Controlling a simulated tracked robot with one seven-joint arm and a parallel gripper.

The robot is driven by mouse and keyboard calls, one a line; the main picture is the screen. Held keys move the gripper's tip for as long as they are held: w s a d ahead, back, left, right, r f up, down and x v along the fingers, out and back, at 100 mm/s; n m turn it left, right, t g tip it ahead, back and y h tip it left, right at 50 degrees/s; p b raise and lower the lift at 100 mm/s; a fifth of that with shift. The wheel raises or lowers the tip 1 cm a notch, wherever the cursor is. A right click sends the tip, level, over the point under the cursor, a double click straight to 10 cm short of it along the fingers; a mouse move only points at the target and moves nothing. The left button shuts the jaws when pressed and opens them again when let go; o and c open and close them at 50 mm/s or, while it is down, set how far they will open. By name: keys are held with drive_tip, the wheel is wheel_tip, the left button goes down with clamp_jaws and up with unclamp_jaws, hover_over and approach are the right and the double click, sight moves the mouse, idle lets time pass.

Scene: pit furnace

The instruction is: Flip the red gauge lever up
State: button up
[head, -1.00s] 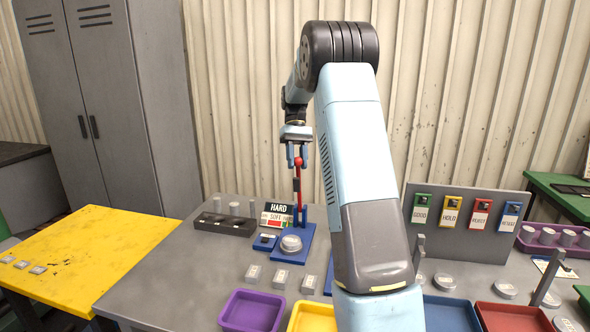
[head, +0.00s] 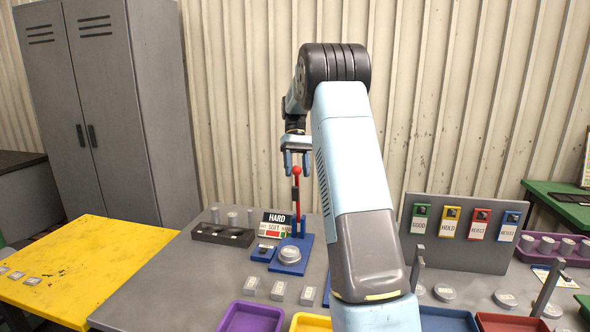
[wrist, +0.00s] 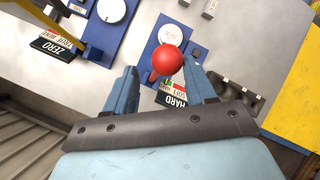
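The red gauge lever (head: 297,200) stands about upright on a blue base (head: 291,258), with a red ball at its top. My gripper (head: 297,168) points down over the lever, with one finger on each side of the ball. In the wrist view the red ball (wrist: 167,60) shows between the two spread fingers of my gripper (wrist: 160,82), with a visible gap at least on the left. I cannot tell whether the right finger touches it. A HARD/SOFT gauge sign (head: 274,224) stands just left of the lever. The lever's shaft is hidden under the ball in the wrist view.
A white round dial (head: 290,255) sits on the blue base before the lever. A dark rack (head: 222,236) stands to the left, and a board with coloured tags (head: 462,232) to the right. Small blocks and coloured trays (head: 252,317) lie along the front.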

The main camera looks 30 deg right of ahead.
drive_tip(key=shift+o, duration=0.4)
drive_tip(key=shift+r, duration=0.1)
drive_tip(key=shift+w+r, duration=0.1)
drive_tip(key=v, duration=0.7)
idle(0.4)
